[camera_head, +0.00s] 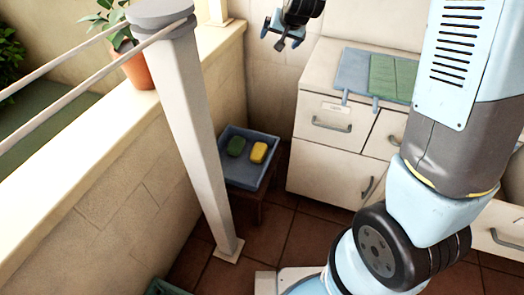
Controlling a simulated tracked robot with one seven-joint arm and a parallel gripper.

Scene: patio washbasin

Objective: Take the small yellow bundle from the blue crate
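The blue crate (262,181) stands on a small dark brown stool in the corner between the low wall and the white cabinet. A small yellow bundle (259,152) lies inside it on the right. My gripper (282,38) is at the top of the picture, well above and apart from the crate. Its two light blue fingertips look spread apart, with nothing seen between them.
A pale post (190,120) rises just left of the crate. The white drawer cabinet (326,152) stands to the right, with blue and green mats (389,77) on top. A potted plant (142,70) sits on the wall ledge. Tiled floor (290,240) is clear in front.

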